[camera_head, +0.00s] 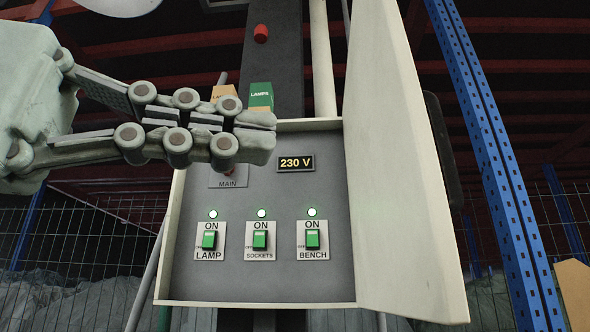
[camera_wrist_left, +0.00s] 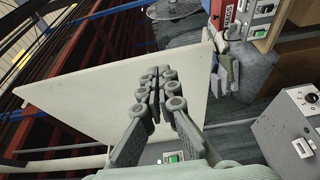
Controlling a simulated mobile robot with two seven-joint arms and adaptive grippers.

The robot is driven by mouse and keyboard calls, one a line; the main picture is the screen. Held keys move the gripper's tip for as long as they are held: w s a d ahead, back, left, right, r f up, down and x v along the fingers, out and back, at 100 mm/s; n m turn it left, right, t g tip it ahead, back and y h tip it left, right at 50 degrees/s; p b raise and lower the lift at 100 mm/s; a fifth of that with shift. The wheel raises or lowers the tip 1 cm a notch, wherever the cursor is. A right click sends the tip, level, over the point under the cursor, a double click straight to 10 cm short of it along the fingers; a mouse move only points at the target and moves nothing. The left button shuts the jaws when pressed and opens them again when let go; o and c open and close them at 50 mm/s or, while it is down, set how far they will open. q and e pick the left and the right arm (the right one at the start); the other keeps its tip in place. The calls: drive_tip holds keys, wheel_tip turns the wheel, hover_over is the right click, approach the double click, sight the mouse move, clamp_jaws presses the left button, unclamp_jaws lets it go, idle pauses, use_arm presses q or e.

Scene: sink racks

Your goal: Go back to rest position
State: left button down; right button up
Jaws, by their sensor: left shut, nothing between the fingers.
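My left gripper (camera_head: 262,136) comes in from the left in the head view, in front of the upper left of an open electrical box (camera_head: 284,191). Its fingers are shut together with nothing between them. It hides part of the MAIN switch plate (camera_head: 229,181). The lamp switch (camera_head: 209,240), sockets switch (camera_head: 260,240) and bench switch (camera_head: 312,240) are green, each under a lit lamp. The display (camera_head: 296,163) reads 230 V. In the left wrist view the shut fingers (camera_wrist_left: 160,74) show before a pale panel (camera_wrist_left: 90,105). My right gripper is not in view.
The box door (camera_head: 405,160) stands open on the right. A green block marked LAMPS (camera_head: 261,94) is above the box's top edge. A blue rack post (camera_head: 490,160) stands farther right. The left wrist view shows a grey box with a dial (camera_wrist_left: 287,130) and a fan (camera_wrist_left: 172,9).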

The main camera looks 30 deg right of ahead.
use_arm(q)
drive_tip(key=a, duration=0.3)
drive_tip(key=shift+a, duration=0.2)
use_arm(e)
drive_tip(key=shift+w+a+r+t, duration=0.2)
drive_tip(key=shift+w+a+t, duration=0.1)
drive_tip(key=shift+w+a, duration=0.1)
